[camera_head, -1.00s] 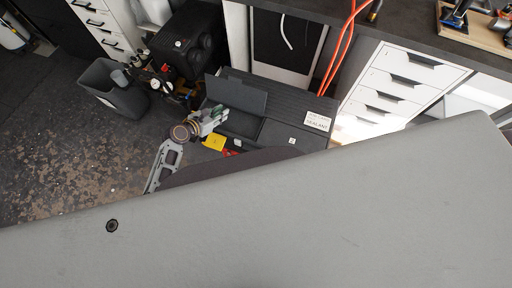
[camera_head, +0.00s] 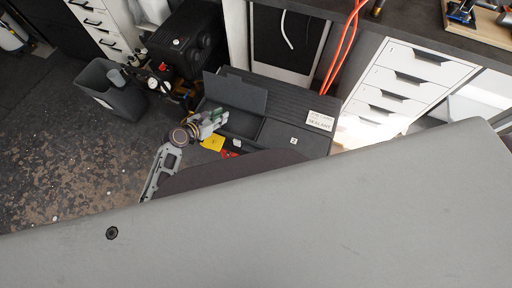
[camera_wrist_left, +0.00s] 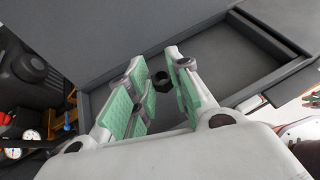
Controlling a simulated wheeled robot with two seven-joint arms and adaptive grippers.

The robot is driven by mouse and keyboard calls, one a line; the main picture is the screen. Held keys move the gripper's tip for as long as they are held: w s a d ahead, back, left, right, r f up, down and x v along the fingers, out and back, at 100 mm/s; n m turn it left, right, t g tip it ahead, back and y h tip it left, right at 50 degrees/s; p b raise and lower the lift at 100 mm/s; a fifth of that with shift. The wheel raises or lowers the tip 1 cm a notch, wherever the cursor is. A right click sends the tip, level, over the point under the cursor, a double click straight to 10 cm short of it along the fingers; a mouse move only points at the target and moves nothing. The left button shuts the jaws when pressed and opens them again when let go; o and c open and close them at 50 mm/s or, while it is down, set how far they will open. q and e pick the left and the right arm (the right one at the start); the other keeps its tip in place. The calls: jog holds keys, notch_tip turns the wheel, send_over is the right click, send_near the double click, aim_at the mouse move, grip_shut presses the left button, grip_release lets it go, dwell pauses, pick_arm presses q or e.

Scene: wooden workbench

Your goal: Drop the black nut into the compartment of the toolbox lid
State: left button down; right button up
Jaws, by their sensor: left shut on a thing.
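The black nut (camera_wrist_left: 162,82) is pinched near the fingertips of my left gripper (camera_wrist_left: 164,80), between its green pads. This gripper (camera_head: 217,117) also shows in the head view, at the left part of the toolbox lid (camera_head: 315,139). In the wrist view the open compartment (camera_wrist_left: 208,68) of the lid, a shallow dark grey recess, lies below and behind the nut. Its flap (camera_head: 236,92) stands raised behind it in the head view. The nut is too small to make out in the head view. My right gripper is not in view.
A closed dark panel (camera_head: 287,138) and a white label (camera_head: 320,120) are on the lid right of the compartment. White drawers (camera_head: 405,80) stand to the right. A grey bin (camera_head: 115,92) and a black machine (camera_head: 188,45) stand to the left.

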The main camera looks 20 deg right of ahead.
pick_arm(q)
jog(key=shift+f, duration=0.1)
jog(key=c, duration=1.2)
grip_release()
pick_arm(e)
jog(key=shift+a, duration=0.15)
pick_arm(q)
jog(key=shift+v, duration=1)
jog(key=v, duration=1)
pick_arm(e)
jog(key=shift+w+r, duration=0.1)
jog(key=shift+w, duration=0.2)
pick_arm(q)
jog(key=shift+a, duration=0.1)
